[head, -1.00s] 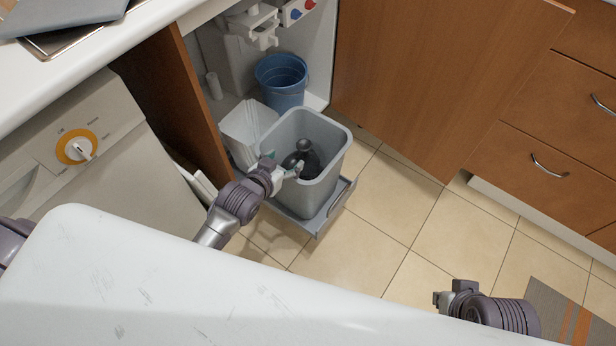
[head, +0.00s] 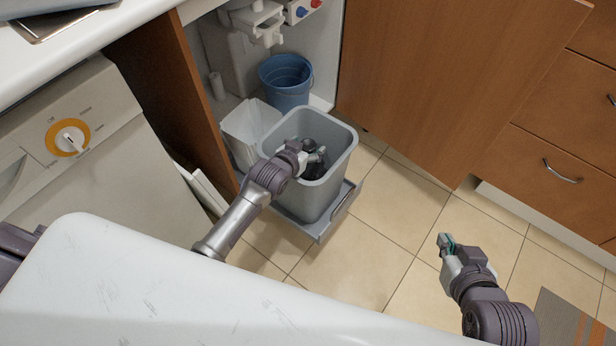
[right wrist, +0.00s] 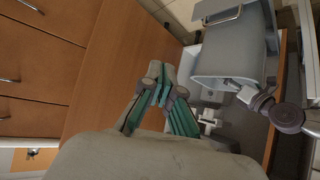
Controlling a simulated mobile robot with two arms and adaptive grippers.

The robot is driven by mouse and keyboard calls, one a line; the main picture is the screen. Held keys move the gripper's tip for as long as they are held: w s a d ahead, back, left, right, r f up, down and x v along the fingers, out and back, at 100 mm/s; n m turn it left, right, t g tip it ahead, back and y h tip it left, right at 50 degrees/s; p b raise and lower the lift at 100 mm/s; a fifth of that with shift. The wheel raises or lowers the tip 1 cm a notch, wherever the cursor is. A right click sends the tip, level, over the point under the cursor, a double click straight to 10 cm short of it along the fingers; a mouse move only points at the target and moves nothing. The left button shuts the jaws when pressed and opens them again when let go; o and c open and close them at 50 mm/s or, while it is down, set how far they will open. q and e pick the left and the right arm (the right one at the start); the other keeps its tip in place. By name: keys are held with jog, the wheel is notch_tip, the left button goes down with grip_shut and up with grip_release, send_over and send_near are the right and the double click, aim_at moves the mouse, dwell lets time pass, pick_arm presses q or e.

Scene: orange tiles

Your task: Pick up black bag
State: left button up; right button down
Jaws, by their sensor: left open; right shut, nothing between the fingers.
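The black bag (head: 318,167) lies inside the grey bin (head: 341,150), and only part of it shows past my left gripper. My left gripper (head: 314,158) reaches over the bin's near left rim into its opening, at the bag. It is open, and its fingertips are partly hidden, so I cannot tell whether they touch the bag. My right gripper (head: 443,241) is over the floor tiles to the right of the bin, shut and empty. In the right wrist view its fingers (right wrist: 161,80) meet at the tips, and the grey bin (right wrist: 235,52) shows beyond them.
The bin stands on a grey pull-out tray (head: 325,226) at the open cabinet. A white bin (head: 245,130) and a blue bucket (head: 287,84) stand behind it. The cabinet door (head: 440,90) is open on the right. The tiled floor (head: 375,245) right of the bin is clear.

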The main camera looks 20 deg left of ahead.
pick_arm(q)
jog(key=shift+w+f, duration=0.2)
jog(key=shift+w, duration=0.2)
grip_shut()
jog(key=shift+r, duration=0.1)
dwell(0.3)
